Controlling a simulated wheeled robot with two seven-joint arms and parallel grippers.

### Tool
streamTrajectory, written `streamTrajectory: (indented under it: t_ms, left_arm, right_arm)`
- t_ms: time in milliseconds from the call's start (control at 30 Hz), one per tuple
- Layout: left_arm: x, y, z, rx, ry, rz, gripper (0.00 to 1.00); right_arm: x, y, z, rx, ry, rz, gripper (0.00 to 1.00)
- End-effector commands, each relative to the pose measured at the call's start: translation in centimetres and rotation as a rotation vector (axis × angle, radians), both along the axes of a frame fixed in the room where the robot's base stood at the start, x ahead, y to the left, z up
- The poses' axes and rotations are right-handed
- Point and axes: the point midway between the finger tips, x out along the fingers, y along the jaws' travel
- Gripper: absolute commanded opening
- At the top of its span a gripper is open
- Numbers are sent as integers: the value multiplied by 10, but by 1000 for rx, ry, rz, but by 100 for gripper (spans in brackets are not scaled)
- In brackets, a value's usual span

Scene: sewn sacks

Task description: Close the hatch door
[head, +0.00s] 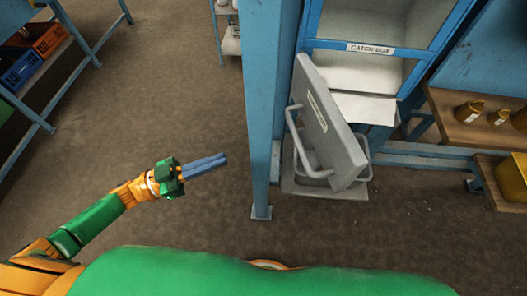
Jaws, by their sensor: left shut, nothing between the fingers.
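The hatch door (332,126) is a grey panel with a pale label and a bar handle (298,143) on its left side. It stands open, swung out in front of the blue frame. Behind it is a pale chute opening (362,75) below a sign on a blue crossbar. My left gripper (225,159) is shut and empty, to the left of the door and the blue post, apart from both. My right gripper is not in view.
A blue post (262,100) stands between my left gripper and the door. Wooden shelves (460,125) with yellow containers are at right. A rack with crates (42,38) is at far left. The floor at left is clear.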

Motion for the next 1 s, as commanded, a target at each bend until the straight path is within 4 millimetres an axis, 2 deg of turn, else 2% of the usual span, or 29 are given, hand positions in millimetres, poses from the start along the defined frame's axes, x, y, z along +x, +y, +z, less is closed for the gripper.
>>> streamTrajectory:
  t_ms: [33,133,700,833,1000]
  left_arm:
    - [-8,-3,6,-14,-8,-54,0]
    - [-10,-13,15,-26,-8,-84,0]
    - [29,-118,38,-26,-9,-74,0]
    - [33,-129,38,-23,-7,-74,0]
    - [35,-133,38,-23,-7,-74,0]
  right_arm:
    - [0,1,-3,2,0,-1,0]
    - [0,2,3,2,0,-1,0]
    - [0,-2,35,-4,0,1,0]
    - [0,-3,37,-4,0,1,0]
    - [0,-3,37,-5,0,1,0]
